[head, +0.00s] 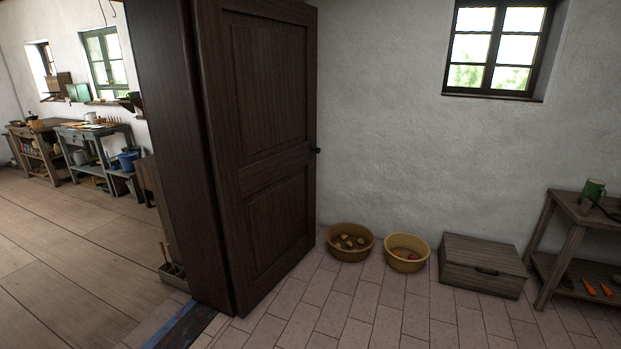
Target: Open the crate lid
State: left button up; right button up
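The wooden crate (482,266) sits on the tiled floor against the white wall, at the right of the head view. It is a low grey-brown box with a flat plank lid (484,253), which is closed. Neither of my grippers is in view.
Two yellow baskets (350,256) (405,267) with small items inside stand left of the crate. A wooden shelf table (583,212) stands close on its right. A dark open door (262,140) is at the centre left. The tiled floor before the crate is clear.

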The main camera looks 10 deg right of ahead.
aim_at(497, 257)
jog(key=i+l+z, duration=0.1)
jog(key=i+z, duration=0.2)
jog(key=i, duration=0.2)
jog(key=i+z, duration=0.35)
jog(key=i+j+z, duration=0.3)
jog(key=i, duration=0.3)
jog(key=i+j+z, duration=0.15)
jog(key=i+z, duration=0.15)
jog(key=i, duration=0.15)
